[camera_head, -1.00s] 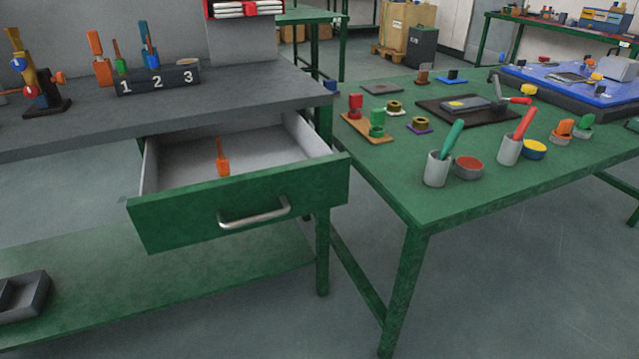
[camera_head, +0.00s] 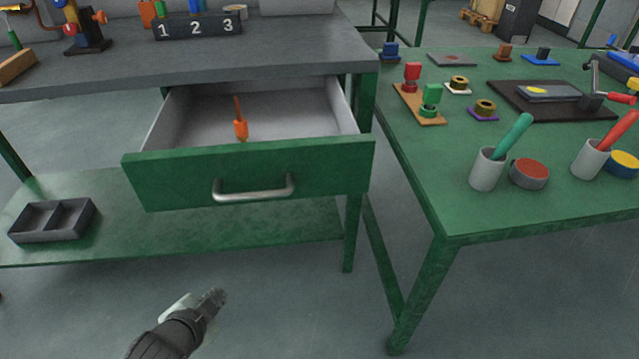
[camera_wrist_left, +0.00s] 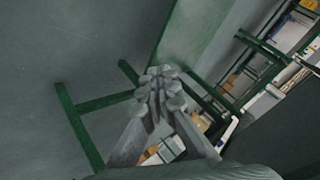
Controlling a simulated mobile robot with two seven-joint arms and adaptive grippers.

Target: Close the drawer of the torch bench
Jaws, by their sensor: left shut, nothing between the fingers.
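The green drawer (camera_head: 320,170) of the torch bench (camera_head: 300,50) stands pulled out, its grey inside showing. A silver bar handle (camera_head: 253,193) is on its front. An orange-handled tool (camera_head: 240,128) lies inside the drawer. My left gripper (camera_head: 216,299) is in the head view, in front of and below the drawer, apart from it. Its fingers are together with nothing between them. The gripper (camera_wrist_left: 158,90) also shows in the left wrist view, with its fingertips close together. My right gripper is not in view.
A green table (camera_head: 480,215) stands to the right with cups, stamps and a dark mat. A grey divided tray (camera_head: 50,222) lies on the bench's lower shelf (camera_head: 130,235). A numbered block (camera_head: 198,25) is on the bench top. Floor in front of the drawer is clear.

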